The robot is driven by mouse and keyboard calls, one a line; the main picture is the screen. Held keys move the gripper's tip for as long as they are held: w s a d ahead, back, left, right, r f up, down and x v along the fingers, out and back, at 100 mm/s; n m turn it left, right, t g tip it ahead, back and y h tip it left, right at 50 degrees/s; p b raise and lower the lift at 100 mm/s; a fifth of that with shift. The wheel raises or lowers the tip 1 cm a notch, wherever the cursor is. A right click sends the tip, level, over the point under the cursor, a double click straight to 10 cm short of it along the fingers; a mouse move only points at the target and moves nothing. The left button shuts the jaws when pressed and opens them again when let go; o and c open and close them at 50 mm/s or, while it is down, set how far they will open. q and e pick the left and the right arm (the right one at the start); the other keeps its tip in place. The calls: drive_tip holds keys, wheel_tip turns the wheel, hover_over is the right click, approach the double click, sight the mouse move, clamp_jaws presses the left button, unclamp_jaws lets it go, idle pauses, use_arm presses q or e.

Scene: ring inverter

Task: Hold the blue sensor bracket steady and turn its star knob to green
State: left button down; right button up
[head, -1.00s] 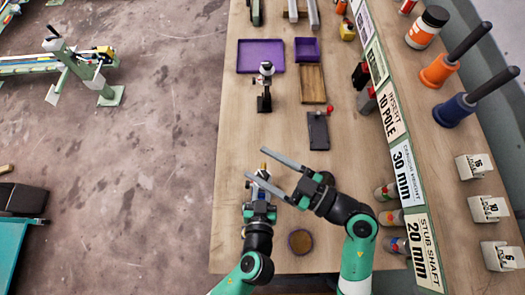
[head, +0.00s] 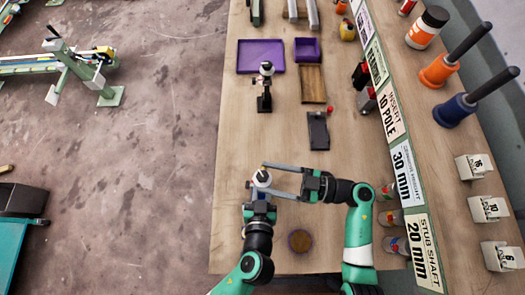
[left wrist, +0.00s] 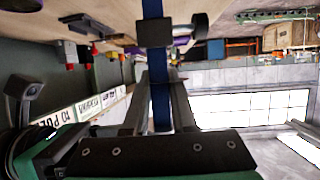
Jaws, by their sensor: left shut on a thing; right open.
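The blue sensor bracket (head: 259,195) stands near the front of the bench, mostly hidden under my grippers in the head view. In the left wrist view its blue upright (left wrist: 160,95) runs between the fingers. My left gripper (head: 261,200) is shut on it; the fingers (left wrist: 160,105) lie on either side of the upright. A white round star knob (head: 262,178) tops the bracket, with a small yellow spot at its far side. My right gripper (head: 270,179) is open, pointing left, its fingertips on the far and near sides of the knob. Contact with the knob cannot be told.
A round brown-topped dish (head: 300,241) sits close to the right of my left arm. A dark plate with a red knob (head: 318,130), a black stand (head: 265,90) and a purple tray (head: 260,56) lie farther back. Several cans stand along the right label strip.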

drive_tip(key=shift+x, duration=1.15)
clamp_jaws()
